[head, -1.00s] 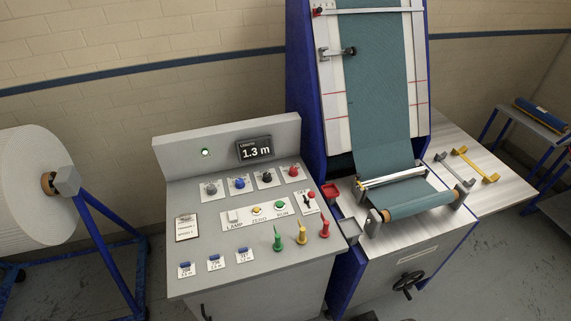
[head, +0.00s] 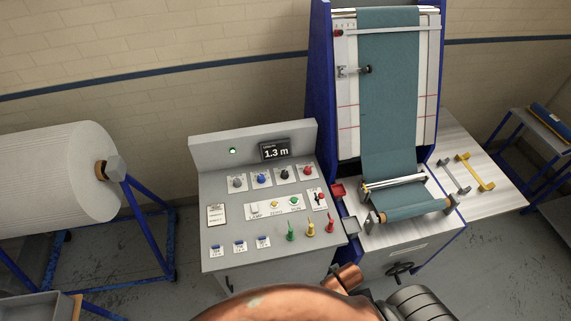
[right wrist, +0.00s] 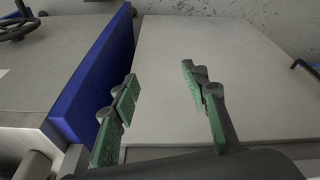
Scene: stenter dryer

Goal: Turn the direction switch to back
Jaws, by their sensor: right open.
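The grey control console (head: 218,185) stands in the middle of the head view, with its top facing me. At the right end of its controls, a small white plate carries a red-knobbed lever switch (head: 320,197). Its lettering is too small to read, so I cannot tell for certain that it is the direction switch or which way it is set. My right gripper (right wrist: 159,76) is open and empty in the right wrist view, its green-padded fingers apart over a plain pale surface. No gripper shows in the head view; only my copper-coloured arm crosses its bottom edge.
Grey, blue, black and red knobs (head: 285,175) line the console's upper part. Green, yellow and red upright levers (head: 310,229) stand near its front. The blue-framed fabric machine (head: 320,90) is at the right; a white roll (head: 60,170) is at the left.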

